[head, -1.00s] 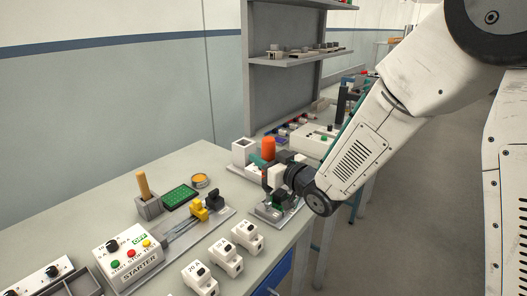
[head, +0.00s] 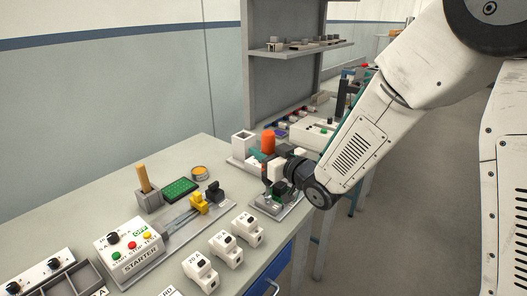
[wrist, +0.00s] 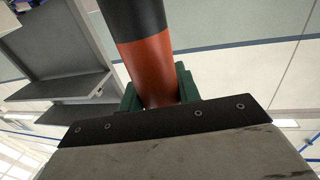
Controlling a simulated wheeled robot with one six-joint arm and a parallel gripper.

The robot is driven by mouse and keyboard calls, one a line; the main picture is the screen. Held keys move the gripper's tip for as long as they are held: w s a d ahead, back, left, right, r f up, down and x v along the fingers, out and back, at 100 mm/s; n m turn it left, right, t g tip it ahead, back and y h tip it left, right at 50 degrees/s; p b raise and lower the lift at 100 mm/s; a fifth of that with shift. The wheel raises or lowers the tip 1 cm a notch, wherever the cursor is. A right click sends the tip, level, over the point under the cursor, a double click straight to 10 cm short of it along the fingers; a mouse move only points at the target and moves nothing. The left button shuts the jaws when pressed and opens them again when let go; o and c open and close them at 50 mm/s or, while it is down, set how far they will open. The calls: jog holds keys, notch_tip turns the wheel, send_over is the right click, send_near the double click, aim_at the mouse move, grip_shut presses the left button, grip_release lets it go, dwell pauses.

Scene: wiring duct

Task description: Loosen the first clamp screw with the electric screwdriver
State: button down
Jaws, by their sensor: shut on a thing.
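The electric screwdriver (head: 268,141), with an orange upper end, stands upright in my gripper (head: 270,168) at the right end of the near table. In the wrist view its black and orange body (wrist: 140,45) passes between the green fingers of my gripper (wrist: 158,90), which are shut on it. Its lower end is over a small fixture with a dark green block on a grey base plate (head: 268,207). The clamp screw is too small to make out, and I cannot tell whether the bit touches it.
A white square holder (head: 243,145) stands just behind the screwdriver. A grey plate with yellow and black clamps (head: 198,203), a starter box (head: 128,250) and several white breakers (head: 225,245) lie to the left. A green tray (head: 180,189) and a grey block with a wooden handle (head: 148,200) are behind.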

aim_at(263, 134)
jog(key=shift+s+f, duration=0.1)
jog(key=shift+f, duration=0.65)
dwell(1.3)
jog(key=shift+r, duration=0.25)
dwell(1.1)
notch_tip(263, 134, up, 6)
jog(key=shift+r, duration=0.15)
dwell(0.5)
dwell(0.4)
